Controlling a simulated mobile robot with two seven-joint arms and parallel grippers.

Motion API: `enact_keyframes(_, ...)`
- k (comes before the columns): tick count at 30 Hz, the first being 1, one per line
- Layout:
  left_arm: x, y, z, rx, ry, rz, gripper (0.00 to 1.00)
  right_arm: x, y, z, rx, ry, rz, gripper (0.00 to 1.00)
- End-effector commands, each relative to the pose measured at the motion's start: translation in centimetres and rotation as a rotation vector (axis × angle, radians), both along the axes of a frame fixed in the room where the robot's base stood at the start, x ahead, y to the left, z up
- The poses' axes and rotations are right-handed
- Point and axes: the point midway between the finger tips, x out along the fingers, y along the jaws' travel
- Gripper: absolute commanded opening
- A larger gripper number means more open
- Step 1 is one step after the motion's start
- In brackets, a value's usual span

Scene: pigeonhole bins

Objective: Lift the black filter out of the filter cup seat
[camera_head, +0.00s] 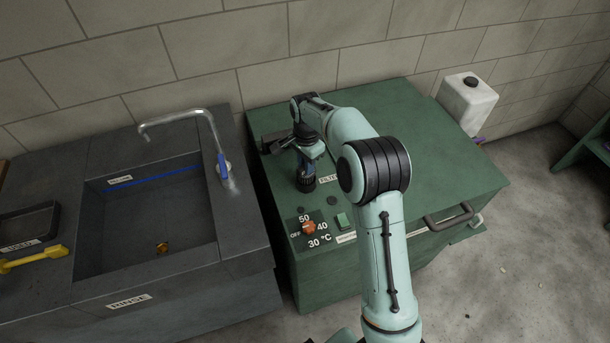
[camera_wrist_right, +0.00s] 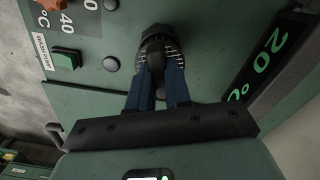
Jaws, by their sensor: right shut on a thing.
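My right gripper (camera_head: 306,178) reaches down to the top of the green machine (camera_head: 430,160), left of its middle. In the right wrist view its two blue fingers (camera_wrist_right: 158,85) are closed on the black filter (camera_wrist_right: 157,40), a round knurled piece with pale marks around it. The filter sits at the green panel in that view. The fingers hide part of the filter, and I cannot tell whether it is raised from its seat. My left gripper is not in view.
An orange knob (camera_head: 309,228) with temperature marks and a green push button (camera_head: 343,221) are near the machine's front edge. A lit display (camera_wrist_right: 262,62) is beside the filter. A sink (camera_head: 150,215) with a tap (camera_head: 205,125) is left. A white canister (camera_head: 467,100) stands back right.

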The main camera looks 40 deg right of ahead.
Motion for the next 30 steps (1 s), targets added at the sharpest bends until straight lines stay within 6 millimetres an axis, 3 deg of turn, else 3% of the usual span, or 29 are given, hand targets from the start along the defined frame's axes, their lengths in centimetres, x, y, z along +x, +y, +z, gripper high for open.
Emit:
enact_keyframes(15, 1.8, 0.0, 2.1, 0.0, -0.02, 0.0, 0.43, 0.1, 0.0, 3.3, 0.0, -0.002, 0.0, 0.0)
enact_keyframes(30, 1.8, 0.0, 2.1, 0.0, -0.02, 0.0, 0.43, 0.0, 0.0, 3.3, 0.0, 0.0, 0.0, 0.0)
